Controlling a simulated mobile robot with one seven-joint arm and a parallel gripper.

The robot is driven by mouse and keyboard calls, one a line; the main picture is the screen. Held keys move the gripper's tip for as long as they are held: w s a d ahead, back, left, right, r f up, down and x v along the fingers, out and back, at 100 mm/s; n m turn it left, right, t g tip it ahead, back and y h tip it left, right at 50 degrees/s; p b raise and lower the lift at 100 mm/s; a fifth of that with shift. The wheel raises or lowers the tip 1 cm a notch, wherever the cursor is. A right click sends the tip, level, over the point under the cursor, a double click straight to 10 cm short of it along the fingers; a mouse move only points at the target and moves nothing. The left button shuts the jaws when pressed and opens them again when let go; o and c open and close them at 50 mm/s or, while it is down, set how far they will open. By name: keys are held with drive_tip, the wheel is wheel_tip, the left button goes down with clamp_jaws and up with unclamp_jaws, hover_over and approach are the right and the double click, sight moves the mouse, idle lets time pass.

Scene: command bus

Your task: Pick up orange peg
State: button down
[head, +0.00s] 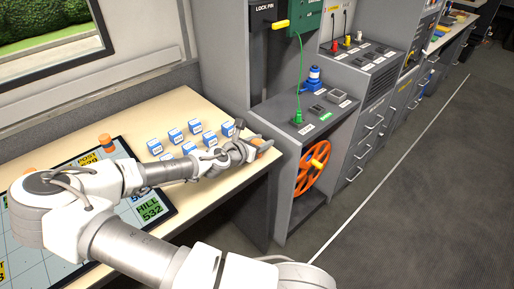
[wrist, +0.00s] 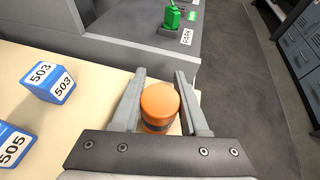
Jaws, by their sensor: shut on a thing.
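The orange peg (wrist: 160,104) shows in the wrist view between the two fingers of my gripper (wrist: 159,98). It is a short orange cylinder with a dark band near its lower part. The fingers are shut on it. Its base is partly hidden by the gripper body, so I cannot tell whether it touches the table. In the head view my gripper (head: 256,145) is at the right end of the table, with a bit of the orange peg (head: 265,146) showing beside the fingers. Another orange peg (head: 106,142) stands on the dark map board at the left.
Several blue-and-white numbered blocks (head: 175,135) stand on the table left of my gripper; one marked 503 (wrist: 52,84) is nearby. The map board (head: 165,208) lies at the left. A grey console (head: 318,112) with an orange wheel (head: 312,168) stands right of the table. The floor beyond is clear.

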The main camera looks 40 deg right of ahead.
drive_tip(key=shift+r, duration=0.1)
drive_tip(key=shift+r, duration=0.6)
wheel_tip(320, 180, up, 3)
drive_tip(key=shift+f+p, duration=0.15)
drive_tip(key=shift+p, duration=0.6)
drive_tip(key=s+r+p, duration=0.7)
drive_tip(key=s+p, duration=0.4)
drive_tip(key=p, duration=0.4)
drive_tip(key=shift+s, duration=0.2)
